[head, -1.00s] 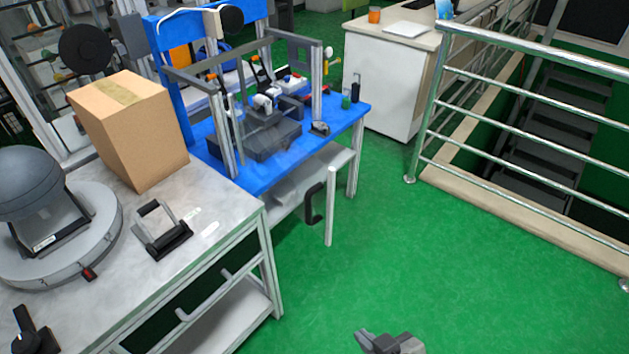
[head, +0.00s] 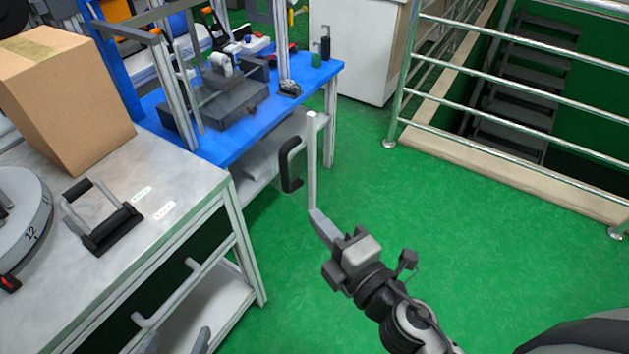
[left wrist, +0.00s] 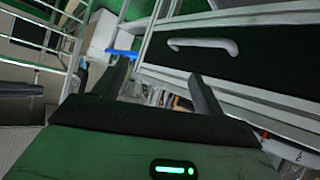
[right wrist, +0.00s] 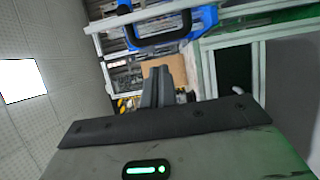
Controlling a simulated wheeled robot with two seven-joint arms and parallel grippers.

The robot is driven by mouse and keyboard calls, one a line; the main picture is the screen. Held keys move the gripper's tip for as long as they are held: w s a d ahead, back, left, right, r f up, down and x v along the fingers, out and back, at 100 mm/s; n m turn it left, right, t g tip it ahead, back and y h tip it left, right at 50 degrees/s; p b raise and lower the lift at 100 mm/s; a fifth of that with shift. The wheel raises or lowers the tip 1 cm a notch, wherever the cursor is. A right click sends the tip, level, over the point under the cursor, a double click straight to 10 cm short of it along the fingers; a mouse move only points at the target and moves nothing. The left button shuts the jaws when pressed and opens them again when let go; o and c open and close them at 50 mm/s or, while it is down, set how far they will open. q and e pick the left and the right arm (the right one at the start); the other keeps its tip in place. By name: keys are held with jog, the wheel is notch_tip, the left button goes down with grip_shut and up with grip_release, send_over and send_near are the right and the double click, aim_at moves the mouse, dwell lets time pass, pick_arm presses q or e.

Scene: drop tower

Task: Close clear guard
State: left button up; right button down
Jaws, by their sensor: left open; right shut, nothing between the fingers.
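The clear guard seems to be the see-through panel at the machine's front, with a pale edge post (head: 312,165) and a black handle (head: 287,168). It stands swung out from the blue bench; the pane itself is hard to make out. The handle also shows in the right wrist view (right wrist: 130,36), ahead of the fingers. My right gripper (head: 319,217) is shut and empty, its tip close to the post's lower end; contact cannot be told. My left gripper (head: 176,342) is open and empty at the bottom edge, by the grey bench's drawer handle. It also shows in the left wrist view (left wrist: 160,88).
The blue bench (head: 235,147) carries the machine frame and a dark grey block (head: 225,108). The grey bench (head: 175,165) stands nearer left, with a cardboard box (head: 70,105) and a black-handled fixture (head: 108,225). Green floor is open to the right, up to a metal railing (head: 500,85).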

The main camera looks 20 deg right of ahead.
aim_at(315, 182)
jog(key=shift+w+d+p, duration=0.3)
jog(key=shift+w+p, duration=0.05)
jog(key=shift+w, duration=1.15)
jog(key=shift+w+d+p, duration=0.35)
jog(key=shift+w, duration=1.15)
jog(key=shift+w+d+p, duration=0.3)
jog(key=shift+w+p, duration=0.05)
jog(key=shift+w, duration=1.15)
jog(key=shift+d, duration=0.1)
